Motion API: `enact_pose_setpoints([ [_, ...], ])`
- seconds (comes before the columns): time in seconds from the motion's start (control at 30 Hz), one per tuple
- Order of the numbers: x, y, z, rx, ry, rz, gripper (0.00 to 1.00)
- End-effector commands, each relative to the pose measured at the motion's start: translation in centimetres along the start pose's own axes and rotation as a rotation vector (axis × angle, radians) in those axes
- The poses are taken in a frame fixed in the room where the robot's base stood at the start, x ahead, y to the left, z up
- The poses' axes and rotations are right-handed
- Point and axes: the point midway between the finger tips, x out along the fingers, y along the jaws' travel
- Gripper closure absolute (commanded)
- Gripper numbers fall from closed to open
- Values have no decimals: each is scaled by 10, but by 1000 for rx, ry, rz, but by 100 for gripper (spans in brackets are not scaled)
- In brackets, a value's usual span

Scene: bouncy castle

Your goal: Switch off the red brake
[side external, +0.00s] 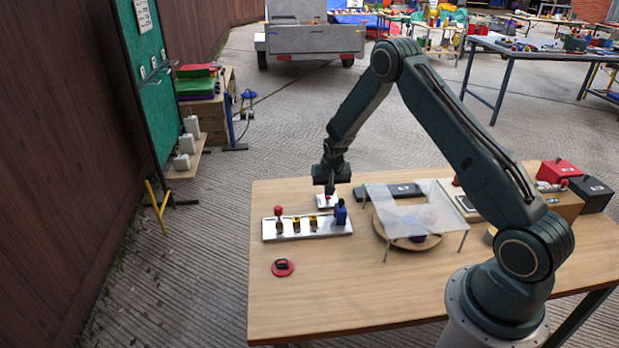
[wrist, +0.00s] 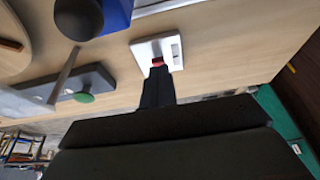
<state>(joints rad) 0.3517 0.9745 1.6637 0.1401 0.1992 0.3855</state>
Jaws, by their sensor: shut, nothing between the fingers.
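A white plate (side external: 321,205) with a small red part lies on the table behind a silver panel. It also shows in the wrist view (wrist: 171,43), where the red part (wrist: 157,62) sits at its near edge. My gripper (side external: 330,190) points down over this plate. In the wrist view the shut dark fingers (wrist: 157,76) end right at the red part; I cannot tell whether they touch it. A red-topped lever (side external: 278,211) stands upright at the left end of the silver panel (side external: 303,231). I cannot tell which red part is the brake.
A clear sheet (side external: 415,200) on thin legs covers a round board (side external: 425,243). A dark bar (side external: 398,190) lies behind. A red disc (side external: 283,268) lies in front.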

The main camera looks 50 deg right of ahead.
Motion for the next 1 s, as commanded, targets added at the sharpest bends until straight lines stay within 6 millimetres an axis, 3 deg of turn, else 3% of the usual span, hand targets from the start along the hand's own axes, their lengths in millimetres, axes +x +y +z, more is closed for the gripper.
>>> enact_pose_setpoints([
  [0.57,1,0,2,1,14,1,100],
  [1.0,8,0,8,7,142,7,100],
])
